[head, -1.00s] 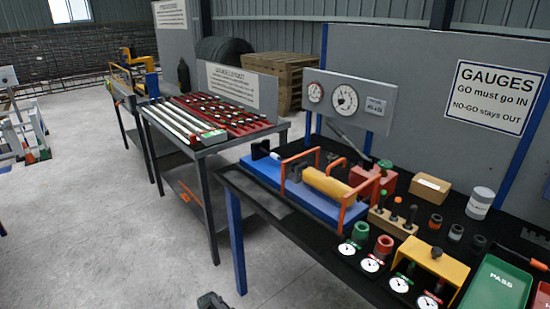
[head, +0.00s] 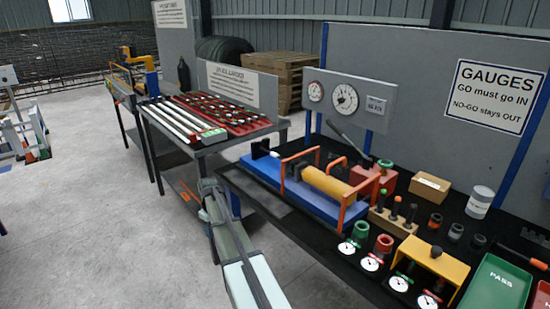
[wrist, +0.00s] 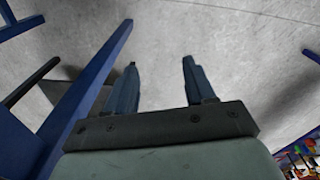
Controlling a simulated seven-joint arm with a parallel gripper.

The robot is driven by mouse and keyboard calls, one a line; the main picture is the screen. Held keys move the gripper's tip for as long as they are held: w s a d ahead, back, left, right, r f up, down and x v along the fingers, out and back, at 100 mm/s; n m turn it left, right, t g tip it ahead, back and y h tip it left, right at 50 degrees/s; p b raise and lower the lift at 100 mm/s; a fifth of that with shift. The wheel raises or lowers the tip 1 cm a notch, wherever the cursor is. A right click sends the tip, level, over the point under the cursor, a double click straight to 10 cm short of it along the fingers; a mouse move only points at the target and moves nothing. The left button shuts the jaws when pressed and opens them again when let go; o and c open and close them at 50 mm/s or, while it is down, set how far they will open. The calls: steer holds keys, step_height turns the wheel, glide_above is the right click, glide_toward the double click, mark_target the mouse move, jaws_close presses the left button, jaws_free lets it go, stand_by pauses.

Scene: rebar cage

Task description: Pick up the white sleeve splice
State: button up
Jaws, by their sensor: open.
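I cannot make out for certain which thing is the white sleeve splice. A white cylinder with a grey top (head: 480,202) stands upright at the right of the black-topped bench, and it looks more like a labelled tub. My gripper (wrist: 159,66) is open and empty in the wrist view, its two dark fingers apart over bare concrete floor. In the head view my arm rises from the bottom, in front of the near left corner of the bench. It is well to the left of the white cylinder. The fingers cannot be made out clearly there.
The bench holds a blue press (head: 325,202) with orange bars, dial gauges (head: 371,263), a yellow block (head: 430,267), a cardboard box (head: 430,186) and a green PASS tray (head: 497,285). A second table (head: 205,148) carries rods and red racks. A blue leg (wrist: 85,95) stands beside my gripper.

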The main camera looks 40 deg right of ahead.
steer(key=w+d+r+t, duration=0.1)
steer(key=w+d+r, duration=0.3)
steer(key=r, duration=0.5)
steer(key=w+d+r+t, duration=0.1)
steer(key=w+d+r, duration=0.1)
steer(key=d+r, duration=0.55)
steer(key=s+d+r+m+t, duration=0.15)
steer(key=s+d+r, duration=0.35)
steer(key=d+r, duration=0.5)
steer(key=s+d+r+m+t, duration=0.15)
steer(key=s+d+r, duration=0.35)
steer(key=d+r, duration=0.5)
steer(key=g, duration=0.1)
glide_above(276, 154)
steer(key=s, duration=0.2)
steer(key=f, duration=0.9)
steer(key=shift+d+f, duration=0.15)
steer(key=shift+d, duration=0.15)
steer(key=shift+a+x, duration=0.1)
steer(key=shift+x, duration=1.3)
steer(key=shift+a+x, duration=0.15)
steer(key=shift+x, duration=1.3)
jaws_close()
